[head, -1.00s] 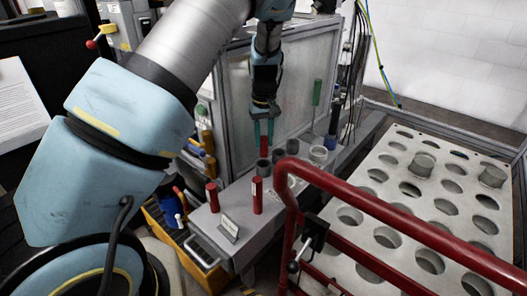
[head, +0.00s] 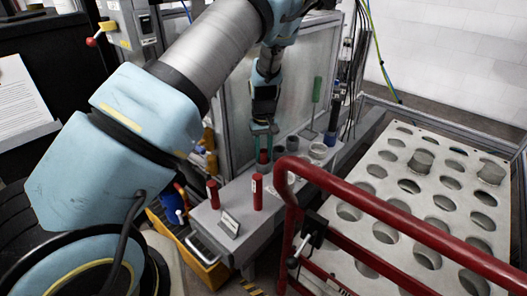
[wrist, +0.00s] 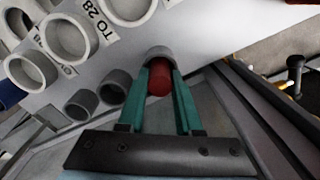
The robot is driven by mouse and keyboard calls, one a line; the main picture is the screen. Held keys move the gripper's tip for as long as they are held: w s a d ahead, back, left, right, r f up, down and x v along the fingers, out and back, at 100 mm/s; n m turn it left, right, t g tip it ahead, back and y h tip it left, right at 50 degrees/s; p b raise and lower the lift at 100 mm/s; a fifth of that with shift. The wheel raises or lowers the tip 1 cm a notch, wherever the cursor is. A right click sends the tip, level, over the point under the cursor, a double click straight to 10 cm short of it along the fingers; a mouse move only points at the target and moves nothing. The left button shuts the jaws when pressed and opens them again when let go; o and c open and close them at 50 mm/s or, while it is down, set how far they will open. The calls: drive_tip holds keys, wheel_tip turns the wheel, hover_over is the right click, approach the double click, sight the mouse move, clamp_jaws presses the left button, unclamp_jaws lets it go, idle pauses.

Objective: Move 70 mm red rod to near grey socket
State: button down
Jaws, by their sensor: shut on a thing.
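My gripper (head: 263,155) is shut on a short red rod (head: 263,157), with its teal fingers pointing down on either side of it. In the wrist view the dark red end of the rod (wrist: 159,82) shows between the fingers. A grey socket (head: 263,170) on the grey bench is directly under the rod; the socket's rim (wrist: 160,52) also shows just beyond the rod in the wrist view. The rod's lower end is at the socket, but how deep it sits is hidden.
Two other red rods (head: 213,193) (head: 257,191) stand on the front of the bench. More grey sockets (wrist: 115,85) and a pale ring (head: 317,151) stand nearby. A red rail (head: 380,205) crosses in front of a pale holed tray (head: 400,215) at right. A clear panel stands behind.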

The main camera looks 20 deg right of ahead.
sight(264, 151)
drive_tip(key=shift+f, duration=0.4)
drive_tip(key=c, duration=0.6)
unclamp_jaws()
wheel_tip(264, 151, up, 9)
drive_tip(key=shift+f+b, duration=0.1)
drive_tip(key=shift+b, duration=0.2)
